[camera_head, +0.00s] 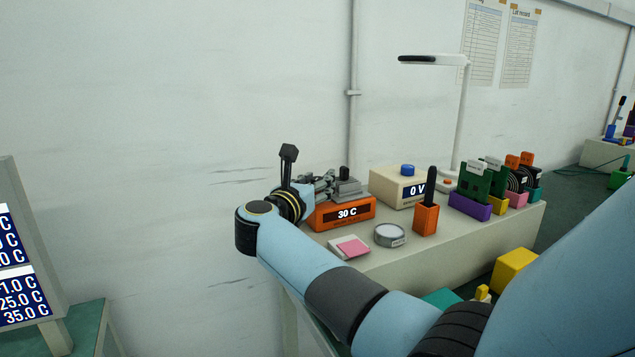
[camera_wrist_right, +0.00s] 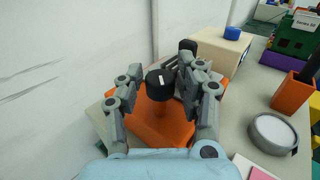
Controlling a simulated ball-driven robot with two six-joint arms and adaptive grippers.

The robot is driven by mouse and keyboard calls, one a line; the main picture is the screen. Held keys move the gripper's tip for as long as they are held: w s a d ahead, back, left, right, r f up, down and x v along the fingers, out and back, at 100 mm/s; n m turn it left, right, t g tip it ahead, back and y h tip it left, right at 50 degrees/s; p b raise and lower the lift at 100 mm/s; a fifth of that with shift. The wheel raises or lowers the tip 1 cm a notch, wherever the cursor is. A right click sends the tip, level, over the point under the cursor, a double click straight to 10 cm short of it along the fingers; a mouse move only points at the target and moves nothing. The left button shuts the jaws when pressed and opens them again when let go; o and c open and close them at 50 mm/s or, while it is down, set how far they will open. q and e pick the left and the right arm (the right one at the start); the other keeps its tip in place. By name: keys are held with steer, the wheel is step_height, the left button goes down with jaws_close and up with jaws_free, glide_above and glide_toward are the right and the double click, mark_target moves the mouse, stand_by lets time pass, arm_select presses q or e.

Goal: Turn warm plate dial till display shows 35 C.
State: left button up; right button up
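The orange warm plate (camera_head: 361,209) stands on the left end of the bench, and its display (camera_head: 347,213) reads 30 C. In the right wrist view, its black dial (camera_wrist_right: 160,83) with a white mark stands up from the orange top (camera_wrist_right: 160,122). My right gripper (camera_wrist_right: 163,74) is open, with one finger on each side of the dial; narrow gaps seem to show between the fingers and the dial. In the head view, my right gripper (camera_head: 318,184) is over the plate and hides the dial. My left gripper is in neither view.
A grey block with a black knob (camera_head: 345,172) is at the plate's rear. A beige 0 V supply (camera_head: 384,189), orange holder (camera_head: 426,220), round tin (camera_head: 389,235) and pink pad (camera_head: 350,247) are close by. The wall is behind.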

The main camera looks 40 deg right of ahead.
steer(key=v, duration=0.7)
steer(key=shift+a+f, duration=0.1)
steer(key=shift+a, duration=0.05)
stand_by(0.3)
